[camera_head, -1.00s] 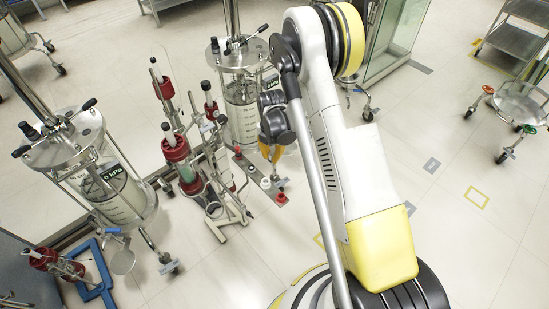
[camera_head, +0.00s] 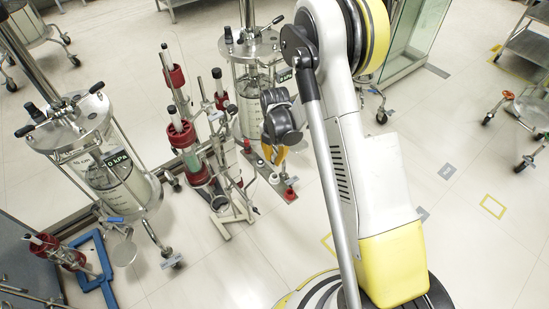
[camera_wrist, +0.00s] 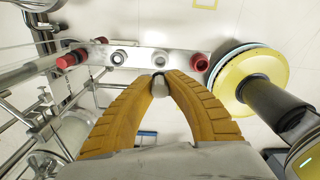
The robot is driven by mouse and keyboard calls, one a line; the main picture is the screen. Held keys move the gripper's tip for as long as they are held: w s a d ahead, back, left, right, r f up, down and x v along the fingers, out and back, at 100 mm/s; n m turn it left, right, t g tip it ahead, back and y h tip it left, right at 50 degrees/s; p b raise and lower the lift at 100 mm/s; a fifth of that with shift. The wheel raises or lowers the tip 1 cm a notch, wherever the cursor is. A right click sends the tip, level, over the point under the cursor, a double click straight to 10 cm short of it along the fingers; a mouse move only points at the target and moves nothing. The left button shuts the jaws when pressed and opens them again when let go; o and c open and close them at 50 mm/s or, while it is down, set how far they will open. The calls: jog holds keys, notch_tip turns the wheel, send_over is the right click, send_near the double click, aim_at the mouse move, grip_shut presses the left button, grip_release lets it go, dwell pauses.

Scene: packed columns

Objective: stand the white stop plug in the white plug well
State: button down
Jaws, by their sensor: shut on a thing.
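My gripper (camera_wrist: 160,78) is shut on the white stop plug (camera_wrist: 160,88), a small pale piece between the yellow-orange fingertips. The gripper also shows in the head view (camera_head: 275,160), above the metal strip, where the fingers hide the plug. In the wrist view the metal strip (camera_wrist: 138,66) carries two pale round wells, a left one (camera_wrist: 118,57) and a right one (camera_wrist: 158,61). I cannot tell for certain which is the white plug well. The held plug appears just below the right one in the picture; its height above the strip is unclear.
A red plug (camera_wrist: 72,60) is at the strip's left end and a red ring (camera_wrist: 200,62) at its right. Red-capped columns on a stand (camera_head: 190,150) are close left of my gripper. A glass vessel (camera_head: 250,85) stands behind.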

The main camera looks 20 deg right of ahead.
aim_at(275, 155)
notch_tip(275, 155, down, 2)
jog(key=shift+f+b, duration=0.1)
jog(key=shift+b, duration=0.65)
jog(key=shift+f, duration=1.3)
jog(key=shift+f, duration=1.65)
jog(key=c, duration=1.4)
grip_release()
jog(key=shift+r, duration=0.15)
notch_tip(275, 155, up, 12)
jog(key=shift+f, duration=0.1)
